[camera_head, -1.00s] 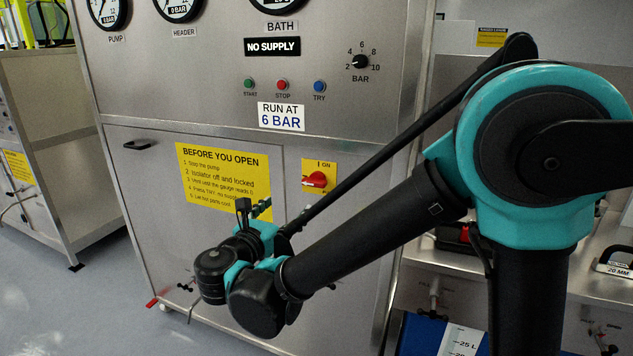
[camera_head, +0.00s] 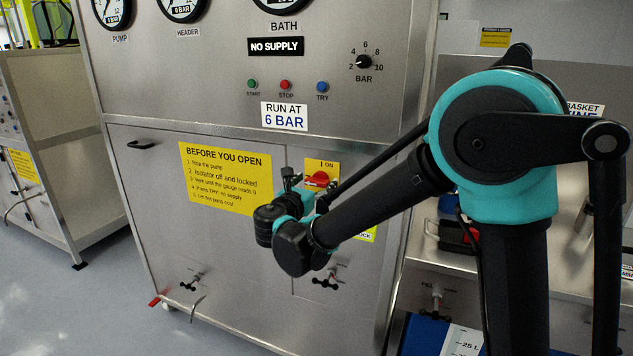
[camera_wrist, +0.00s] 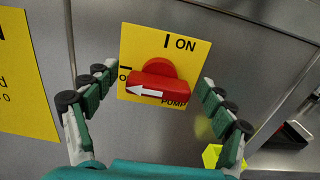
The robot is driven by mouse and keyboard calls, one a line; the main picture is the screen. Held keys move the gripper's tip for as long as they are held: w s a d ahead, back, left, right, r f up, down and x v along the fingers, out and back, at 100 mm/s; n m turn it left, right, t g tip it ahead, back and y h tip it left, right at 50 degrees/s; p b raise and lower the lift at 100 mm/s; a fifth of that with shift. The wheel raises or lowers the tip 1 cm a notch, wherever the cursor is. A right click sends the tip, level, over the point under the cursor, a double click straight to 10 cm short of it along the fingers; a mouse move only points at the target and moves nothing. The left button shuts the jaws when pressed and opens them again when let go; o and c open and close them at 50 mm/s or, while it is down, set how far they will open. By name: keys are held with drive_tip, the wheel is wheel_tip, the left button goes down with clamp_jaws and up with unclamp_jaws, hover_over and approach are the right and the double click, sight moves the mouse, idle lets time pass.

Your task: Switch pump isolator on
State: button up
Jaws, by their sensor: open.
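The pump isolator is a red rotary handle (camera_wrist: 152,85) on a yellow plate (camera_wrist: 190,45), marked "I ON" at the top, "O" at the left and "PUMP" below. The handle lies across the plate, and its white arrow points left towards the "O". In the head view the red handle (camera_head: 317,179) shows on the cabinet front, just beyond my gripper. My gripper (camera_wrist: 155,95) is open in the wrist view, with one green-padded finger on each side of the handle. Neither finger appears to touch it. In the head view my wrist partly hides the fingers.
A yellow "BEFORE YOU OPEN" sign (camera_head: 226,177) is left of the isolator. Black valve handles (camera_head: 325,284) stick out below it. A selector knob (camera_head: 363,62) and push buttons (camera_head: 285,85) sit above. A cluttered bench (camera_head: 450,258) stands at the right.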

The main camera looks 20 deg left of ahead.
drive_tip(key=shift+w, duration=0.3)
drive_tip(key=shift+c, duration=0.6)
drive_tip(key=c, duration=1)
drive_tip(key=shift+c, duration=0.2)
